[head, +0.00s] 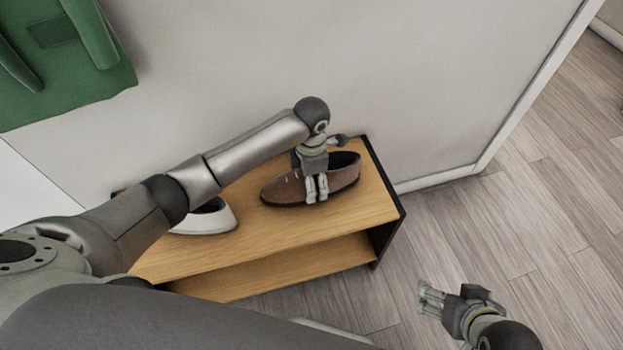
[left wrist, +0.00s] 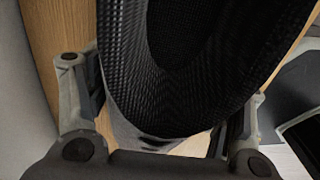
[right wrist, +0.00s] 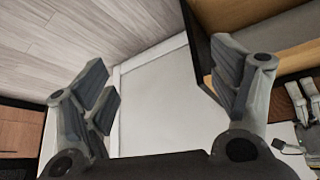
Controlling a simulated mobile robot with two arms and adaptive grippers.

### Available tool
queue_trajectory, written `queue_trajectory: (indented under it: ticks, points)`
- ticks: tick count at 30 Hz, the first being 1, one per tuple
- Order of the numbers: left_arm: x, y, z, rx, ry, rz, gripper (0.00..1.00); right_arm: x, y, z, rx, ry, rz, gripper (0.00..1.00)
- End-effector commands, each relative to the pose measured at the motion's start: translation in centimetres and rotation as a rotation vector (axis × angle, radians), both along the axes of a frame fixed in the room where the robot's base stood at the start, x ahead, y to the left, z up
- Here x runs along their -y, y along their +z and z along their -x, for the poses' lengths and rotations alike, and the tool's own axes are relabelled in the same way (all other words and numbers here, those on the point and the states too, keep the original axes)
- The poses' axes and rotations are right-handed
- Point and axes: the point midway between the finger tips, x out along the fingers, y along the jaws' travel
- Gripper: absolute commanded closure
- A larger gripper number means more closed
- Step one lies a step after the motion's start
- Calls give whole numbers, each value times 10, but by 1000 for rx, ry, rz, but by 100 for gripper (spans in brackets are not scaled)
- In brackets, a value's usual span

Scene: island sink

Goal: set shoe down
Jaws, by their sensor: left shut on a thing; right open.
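A brown shoe (head: 283,187) with a dark opening is at the right part of the wooden shoe rack's top (head: 280,230). My left gripper (head: 317,197) is shut on its side, with the fingers in front of the middle of the shoe. In the left wrist view, a dark woven part of the shoe (left wrist: 185,90) fills the space between the fingers. I cannot tell whether the sole touches the board. My right gripper (head: 428,298) is open and empty, over the floor at the lower right; its spread fingers also show in the right wrist view (right wrist: 160,85).
A white shoe (head: 207,220) stands on the rack to the left, partly hidden by my left arm. A lower shelf (head: 270,270) lies beneath. A wall (head: 400,80) is behind the rack, with a green bag (head: 70,70) at upper left. Grey wood floor (head: 480,220) is clear to the right.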

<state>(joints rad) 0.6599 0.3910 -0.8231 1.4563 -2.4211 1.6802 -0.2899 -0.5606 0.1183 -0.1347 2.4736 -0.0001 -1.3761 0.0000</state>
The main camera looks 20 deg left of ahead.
Motion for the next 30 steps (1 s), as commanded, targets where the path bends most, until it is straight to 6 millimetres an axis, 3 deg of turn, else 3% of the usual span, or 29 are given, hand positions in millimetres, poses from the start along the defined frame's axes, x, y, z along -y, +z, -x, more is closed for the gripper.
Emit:
queue_trajectory:
  ticks: [2, 3, 8, 22, 28, 30]
  points:
    - [0, 0, -1, 1, 0, 0, 59, -1, 0, -2, 9, 0, -2, 18]
    - [0, -1, 0, 0, 0, 0, 24, -1, 1, -3, 12, 0, -2, 18]
    - [0, 0, 0, 0, 0, 0, 5, -1, 1, -2, 11, 0, -2, 18]
    - [0, 5, -1, 2, 0, 0, 5, 0, 1, 2, -10, 0, 2, 18]
    - [-1, 30, -1, 3, -1, -2, 5, 11, -8, 37, -169, -13, 34, 18]
    - [-1, 50, -2, 6, 0, 0, 5, 13, -5, 46, -208, -16, 41, 18]
